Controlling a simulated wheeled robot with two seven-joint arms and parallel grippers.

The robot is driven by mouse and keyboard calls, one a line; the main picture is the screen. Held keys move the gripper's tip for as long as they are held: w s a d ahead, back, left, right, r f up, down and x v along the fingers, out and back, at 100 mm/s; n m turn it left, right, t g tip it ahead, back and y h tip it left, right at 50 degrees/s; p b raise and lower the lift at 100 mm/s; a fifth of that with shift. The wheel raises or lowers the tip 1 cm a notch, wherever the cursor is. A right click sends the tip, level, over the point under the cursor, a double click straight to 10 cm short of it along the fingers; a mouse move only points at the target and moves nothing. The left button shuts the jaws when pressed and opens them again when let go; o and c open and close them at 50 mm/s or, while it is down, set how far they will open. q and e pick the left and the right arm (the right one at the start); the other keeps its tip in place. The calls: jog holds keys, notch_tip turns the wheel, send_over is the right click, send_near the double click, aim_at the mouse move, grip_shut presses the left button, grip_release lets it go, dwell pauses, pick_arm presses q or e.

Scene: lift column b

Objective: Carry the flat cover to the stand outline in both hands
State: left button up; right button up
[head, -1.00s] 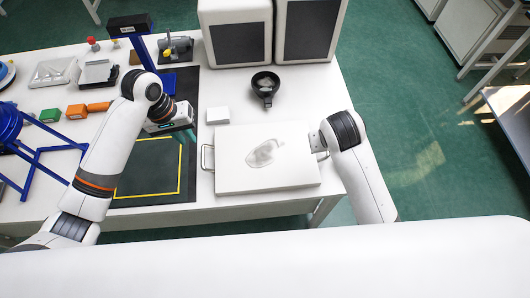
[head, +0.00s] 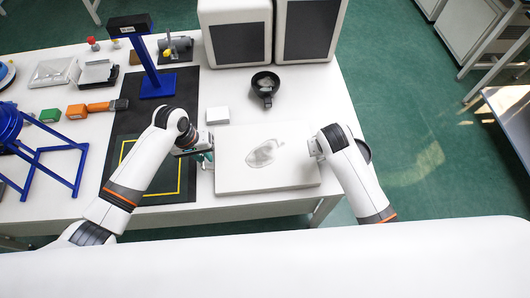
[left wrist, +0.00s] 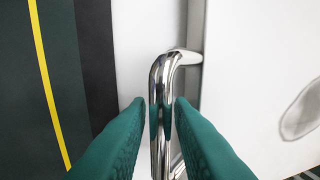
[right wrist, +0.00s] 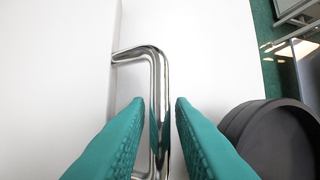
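The flat cover (head: 235,180) is a white slab with a grey oval patch on top, lying at the table's front right. My left gripper (head: 205,157) is at its left side; in the left wrist view the teal fingers (left wrist: 160,110) stand open on both sides of a chrome handle (left wrist: 160,82). My right gripper (head: 315,150) is at its right side; in the right wrist view its fingers (right wrist: 158,105) stand open around the other chrome handle (right wrist: 157,75). Small gaps show beside both bars. The stand outline (head: 181,180) is a yellow line on the dark mat, partly hidden by my left arm.
A small white block (head: 217,115) and a black bowl-like holder (head: 264,86) lie behind the cover. A blue post (head: 152,75) stands on the mat (head: 130,95). A blue frame (head: 45,150) stands at the left. Two grey-fronted boxes (head: 240,43) stand at the back.

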pick_arm(q)
grip_shut()
pick_arm(e)
grip_shut()
pick_arm(q)
jog(key=shift+w+r, duration=0.1)
jog(key=shift+r, duration=0.05)
pick_arm(e)
jog(key=shift+r, duration=0.1)
dwell(0.9)
